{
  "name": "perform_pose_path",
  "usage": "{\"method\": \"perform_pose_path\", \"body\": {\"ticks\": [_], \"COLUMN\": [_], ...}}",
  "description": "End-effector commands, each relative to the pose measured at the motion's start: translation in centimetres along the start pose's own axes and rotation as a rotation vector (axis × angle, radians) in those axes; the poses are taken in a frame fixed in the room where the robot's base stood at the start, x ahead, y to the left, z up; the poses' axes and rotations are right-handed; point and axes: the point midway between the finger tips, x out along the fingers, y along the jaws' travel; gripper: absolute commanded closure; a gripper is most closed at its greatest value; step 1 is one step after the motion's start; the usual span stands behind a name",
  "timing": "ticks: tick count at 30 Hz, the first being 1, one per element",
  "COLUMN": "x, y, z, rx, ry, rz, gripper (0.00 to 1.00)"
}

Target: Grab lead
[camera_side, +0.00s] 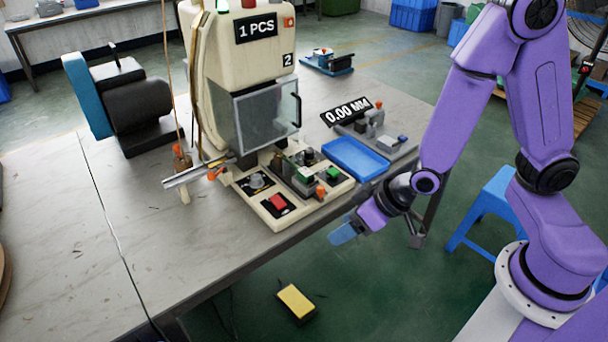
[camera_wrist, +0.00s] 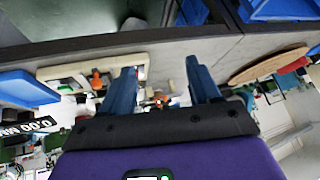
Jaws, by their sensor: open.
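My gripper (camera_side: 343,234) is off the table's front edge, right of the machine, with blue fingers. In the wrist view its two fingers (camera_wrist: 160,65) stand apart with nothing held between them. A thin brown cord (camera_side: 168,85) hangs beside the machine down to a small wooden post (camera_side: 183,163); I cannot tell whether it is the lead. A dark thin line (camera_side: 110,220) also runs across the table at left. My gripper is well apart from both. No lead is clear in the wrist view.
The cream moulding machine (camera_side: 238,60) stands on the table (camera_side: 75,255) with its clear guard (camera_side: 267,115) and a control base (camera_side: 275,222) in front. A blue tray (camera_side: 355,159) lies right of it. A yellow pedal (camera_side: 296,301) is on the floor; a blue stool (camera_side: 488,212) stands at right.

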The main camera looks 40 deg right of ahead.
Motion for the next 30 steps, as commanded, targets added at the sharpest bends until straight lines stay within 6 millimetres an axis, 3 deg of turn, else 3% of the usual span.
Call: {"method": "perform_pose_path", "body": {"ticks": [6,15,22,30], "x": [3.1,3.2,2.8,4.7], "y": [5.2,11.1,12.2,13.2], "z": [-1.9,-3.6,-4.2,-5.6], "rx": [0.107,0.111,0.092,0.095], "ry": [0.231,0.522,0.6,0.603], "rz": [0.161,0.344,0.384,0.385], "gripper": [0.38,0.38,0.38,0.38]}}
